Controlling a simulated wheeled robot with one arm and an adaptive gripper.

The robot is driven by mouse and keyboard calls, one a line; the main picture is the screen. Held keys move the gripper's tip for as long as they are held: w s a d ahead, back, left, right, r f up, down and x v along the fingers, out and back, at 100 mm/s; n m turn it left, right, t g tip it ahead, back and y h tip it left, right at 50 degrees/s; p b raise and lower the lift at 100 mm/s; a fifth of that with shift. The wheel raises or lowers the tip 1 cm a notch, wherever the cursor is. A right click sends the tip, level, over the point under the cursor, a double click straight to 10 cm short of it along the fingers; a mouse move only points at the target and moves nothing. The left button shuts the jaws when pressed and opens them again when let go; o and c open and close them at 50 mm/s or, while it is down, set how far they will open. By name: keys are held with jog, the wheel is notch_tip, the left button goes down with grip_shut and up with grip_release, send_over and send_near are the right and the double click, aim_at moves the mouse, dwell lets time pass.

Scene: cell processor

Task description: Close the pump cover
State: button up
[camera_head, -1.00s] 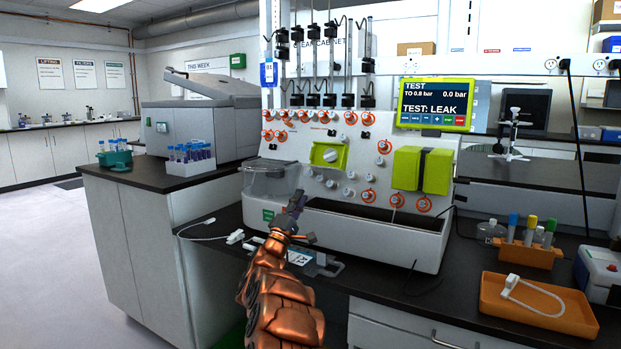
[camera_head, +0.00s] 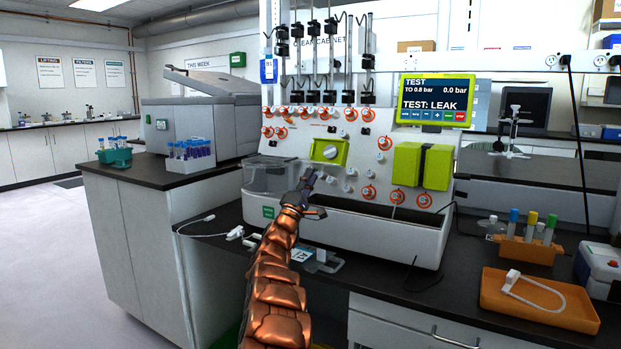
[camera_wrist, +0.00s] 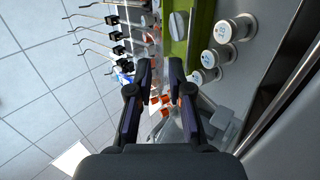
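The cell processor (camera_head: 345,225) is a white machine on the dark bench. A lime-green pump housing (camera_head: 316,150) with a white round knob (camera_head: 330,153) sits on its sloped front panel. To its right is a lime-green block in two parts (camera_head: 407,165), split by a dark strip. I cannot tell for sure which green part is the pump cover. My gripper (camera_head: 309,178) is just below the knobbed housing, apart from it. In the wrist view my gripper (camera_wrist: 159,72) has its two dark fingers apart with nothing between them. The green housing (camera_wrist: 199,30) is beyond the fingers, at upper right.
Orange-ringed ports and white knobs surround the housing. A clear box (camera_head: 268,176) is at the machine's left. A screen (camera_head: 436,101) reads "TEST: LEAK". An orange tray (camera_head: 500,310) and tube rack (camera_head: 530,250) stand on the right of the bench.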

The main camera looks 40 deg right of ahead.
jog(key=shift+w+d+r, duration=0.15)
jog(key=shift+d+r, duration=0.2)
jog(key=shift+d, duration=0.05)
jog(key=shift+c, duration=0.4)
grip_shut()
